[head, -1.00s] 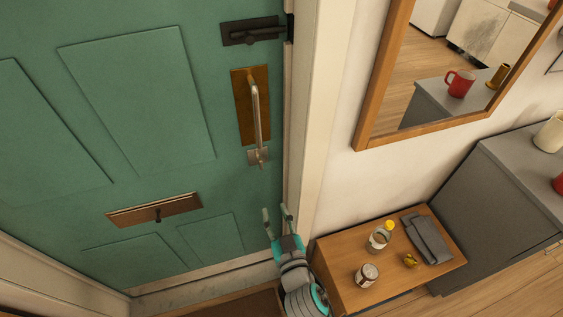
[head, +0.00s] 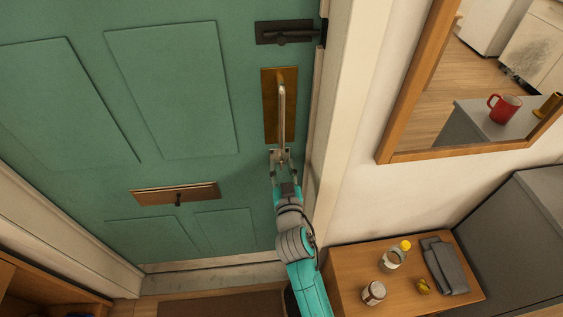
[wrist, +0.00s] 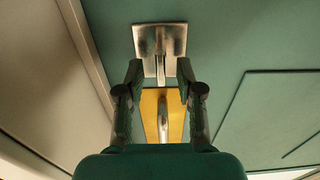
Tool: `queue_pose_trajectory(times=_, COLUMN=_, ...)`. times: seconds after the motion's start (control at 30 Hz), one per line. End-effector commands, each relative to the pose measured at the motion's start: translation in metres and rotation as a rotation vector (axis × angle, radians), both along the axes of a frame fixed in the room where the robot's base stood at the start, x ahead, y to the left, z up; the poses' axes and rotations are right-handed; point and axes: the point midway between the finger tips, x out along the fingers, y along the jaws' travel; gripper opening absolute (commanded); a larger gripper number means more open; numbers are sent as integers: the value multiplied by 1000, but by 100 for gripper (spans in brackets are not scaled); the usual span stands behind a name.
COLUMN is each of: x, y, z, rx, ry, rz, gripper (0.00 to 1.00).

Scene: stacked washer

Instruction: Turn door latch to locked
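A green door (head: 172,88) has a small square silver plate (wrist: 172,38) with a narrow raised turn piece (wrist: 160,42), just below the pull handle (head: 282,115) on its brass plate. In the head view the silver plate (head: 281,156) is partly covered by my gripper (head: 280,165). In the wrist view my gripper (wrist: 160,72) is open, one finger on each side of the turn piece, with a gap on both sides. I cannot tell whether the fingers touch the plate. A dark sliding bolt (head: 285,33) sits higher, near the door's right edge.
The pale door frame (head: 345,110) and wall stand close to the right. A wooden side table (head: 400,298) with a bottle, jar and grey cloth is at lower right. A mirror (head: 390,120) hangs above it. A brass mail slot (head: 175,193) is left.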

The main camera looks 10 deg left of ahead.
Motion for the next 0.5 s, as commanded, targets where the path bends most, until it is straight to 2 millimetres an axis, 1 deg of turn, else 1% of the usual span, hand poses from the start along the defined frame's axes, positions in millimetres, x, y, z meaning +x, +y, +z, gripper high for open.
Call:
queue_pose_trajectory(times=0.03, x=6, y=2, z=0, rx=0, ry=-1, rz=-1, gripper=36)
queue_pose_trajectory(times=0.2, x=18, y=5, z=0, rx=0, ry=0, rz=0, gripper=36)
queue_pose_trajectory(times=0.5, x=21, y=6, z=0, rx=0, ry=0, rz=1, gripper=36)
